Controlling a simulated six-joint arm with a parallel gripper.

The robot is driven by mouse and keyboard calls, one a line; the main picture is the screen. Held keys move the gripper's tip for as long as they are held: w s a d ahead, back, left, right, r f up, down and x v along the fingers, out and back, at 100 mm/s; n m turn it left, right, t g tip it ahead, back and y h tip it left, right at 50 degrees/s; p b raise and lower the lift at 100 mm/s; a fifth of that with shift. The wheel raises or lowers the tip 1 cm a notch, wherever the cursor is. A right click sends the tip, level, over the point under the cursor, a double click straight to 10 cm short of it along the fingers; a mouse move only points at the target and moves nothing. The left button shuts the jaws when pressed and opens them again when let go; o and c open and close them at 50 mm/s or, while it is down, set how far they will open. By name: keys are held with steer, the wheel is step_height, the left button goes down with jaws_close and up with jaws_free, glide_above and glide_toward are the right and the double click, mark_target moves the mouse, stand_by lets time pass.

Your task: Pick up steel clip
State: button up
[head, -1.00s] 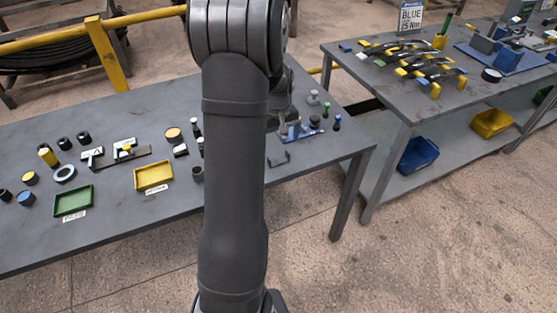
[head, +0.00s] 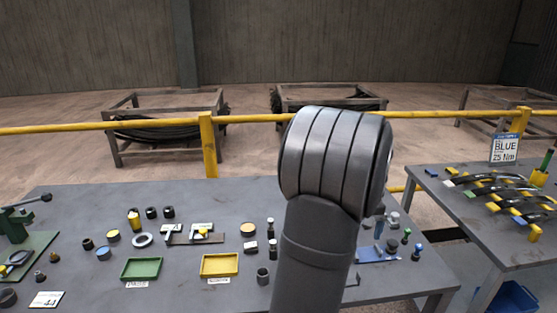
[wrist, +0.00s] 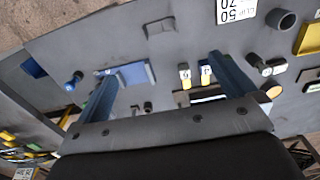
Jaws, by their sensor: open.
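A small grey bent metal piece, which looks like the steel clip (wrist: 160,28), lies on the grey table near the top of the wrist view. In the head view only a bit of it (head: 352,279) shows beside my arm, which hides the rest. In the head view my arm link hides most of the gripper.
A blue plate (wrist: 134,74) lies near the left finger. A printed card (wrist: 236,11) and a dark cup (wrist: 285,20) are near the clip. Green (head: 141,268) and yellow (head: 219,265) trays stand left of my arm. A second table (head: 470,225) stands at right.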

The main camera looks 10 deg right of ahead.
steer(key=c, duration=1)
steer(key=shift+c, duration=0.2)
steer(key=shift+a, duration=0.1)
steer(key=a+f+m+h, duration=0.2)
steer(key=a+m+h, duration=0.2)
steer(key=a+m, duration=1)
steer(key=d+f+m, duration=0.1)
steer(key=d+f, duration=0.2)
steer(key=f, duration=0.2)
steer(key=d+f+m, duration=0.1)
steer(key=d+f, duration=0.3)
steer(key=f, duration=0.1)
steer(key=d+f+m, duration=0.2)
steer(key=d+f, duration=0.1)
steer(key=f, duration=0.3)
steer(key=shift+d, duration=0.15)
